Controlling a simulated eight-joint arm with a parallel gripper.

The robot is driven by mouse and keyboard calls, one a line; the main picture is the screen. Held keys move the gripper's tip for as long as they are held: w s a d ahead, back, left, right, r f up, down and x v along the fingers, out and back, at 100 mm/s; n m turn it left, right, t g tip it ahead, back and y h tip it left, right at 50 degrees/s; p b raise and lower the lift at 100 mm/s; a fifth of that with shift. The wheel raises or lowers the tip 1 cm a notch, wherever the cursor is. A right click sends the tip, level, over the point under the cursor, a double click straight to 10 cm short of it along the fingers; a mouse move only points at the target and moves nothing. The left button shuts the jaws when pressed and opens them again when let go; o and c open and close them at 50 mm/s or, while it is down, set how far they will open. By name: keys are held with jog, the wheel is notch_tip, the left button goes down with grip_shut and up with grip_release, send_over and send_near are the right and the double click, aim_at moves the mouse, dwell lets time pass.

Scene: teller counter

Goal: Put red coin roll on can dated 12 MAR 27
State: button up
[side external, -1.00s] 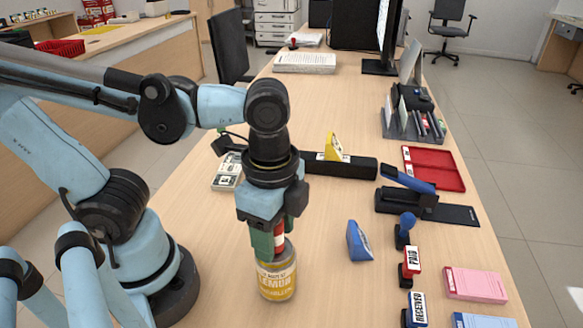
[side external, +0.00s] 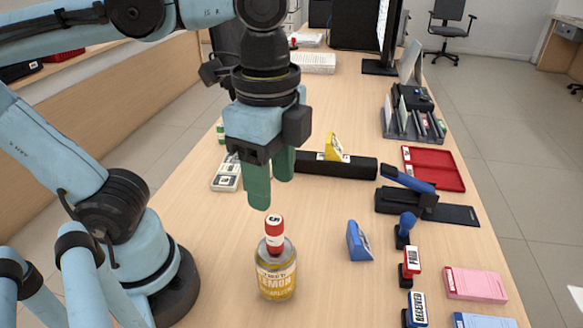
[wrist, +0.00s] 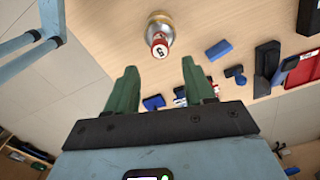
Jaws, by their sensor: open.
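The red coin roll (side external: 274,234), red with a white band, stands upright on top of the yellow lemon can (side external: 277,275) in the side view. The can stands on the counter; its date is not readable here. In the wrist view the roll (wrist: 159,46) shows end-on over the can (wrist: 160,22). My gripper (side external: 271,193) is open and empty, with its green fingers above the roll and apart from it. The fingers also show in the wrist view (wrist: 162,90).
A blue wedge (side external: 359,241) and several stamps (side external: 410,264) stand to the right of the can. A black bar (side external: 345,167) with a yellow wedge (side external: 334,148) lies behind. A red tray (side external: 433,168) is at the right edge. Bare counter surrounds the can.

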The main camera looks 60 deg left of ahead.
jog(key=shift+r, duration=0.85)
jog(key=shift+w, duration=0.15)
jog(key=w+a+f+n+t, duration=0.7)
jog(key=w+a+f+n, duration=0.3)
jog(key=a+n, duration=0.1)
jog(key=shift+f+n, duration=0.15)
jog(key=shift+n, duration=0.35)
jog(key=shift+o, duration=0.5)
